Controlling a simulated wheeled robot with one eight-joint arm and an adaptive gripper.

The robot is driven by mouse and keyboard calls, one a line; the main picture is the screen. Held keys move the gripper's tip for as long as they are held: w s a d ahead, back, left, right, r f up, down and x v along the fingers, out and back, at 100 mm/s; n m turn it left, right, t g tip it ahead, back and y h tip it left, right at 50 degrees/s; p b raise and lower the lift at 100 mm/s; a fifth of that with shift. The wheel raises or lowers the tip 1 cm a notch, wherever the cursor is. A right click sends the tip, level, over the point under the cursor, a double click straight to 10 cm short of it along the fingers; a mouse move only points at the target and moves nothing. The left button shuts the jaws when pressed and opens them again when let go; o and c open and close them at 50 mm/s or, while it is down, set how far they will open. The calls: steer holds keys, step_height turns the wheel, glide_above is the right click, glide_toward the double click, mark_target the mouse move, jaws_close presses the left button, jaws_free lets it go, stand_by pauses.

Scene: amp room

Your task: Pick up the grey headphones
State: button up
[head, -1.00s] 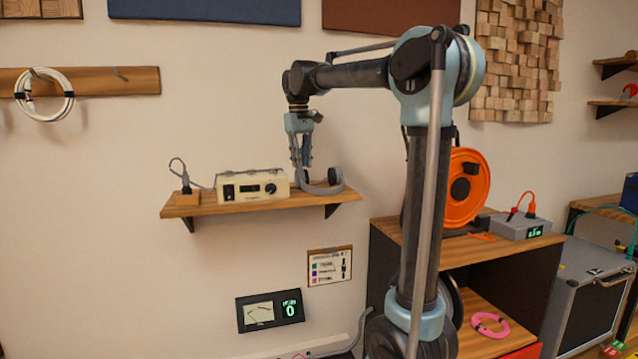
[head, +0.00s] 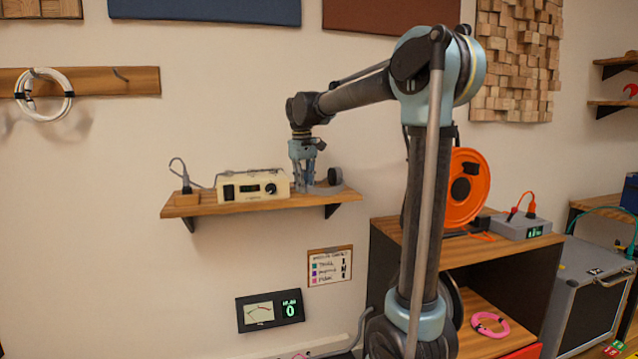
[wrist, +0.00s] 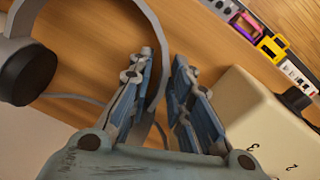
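The grey headphones (head: 322,188) lie on the right end of the wooden wall shelf (head: 268,205). In the wrist view their curved grey band (wrist: 157,30) runs down past my fingers, and a dark ear cushion (wrist: 28,75) shows at the left. My gripper (head: 303,186) points down at the shelf, at the left part of the headphones. In the wrist view my gripper (wrist: 163,62) is open, with the band in the gap between its two fingers. The lower part of the band is hidden behind the left finger and the gripper body.
A cream box with a display and knob (head: 252,186) stands just left of my gripper; it also shows close by my right finger in the wrist view (wrist: 255,125). An orange reel (head: 466,188) stands right.

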jaws_close()
steer(key=shift+r, duration=0.1)
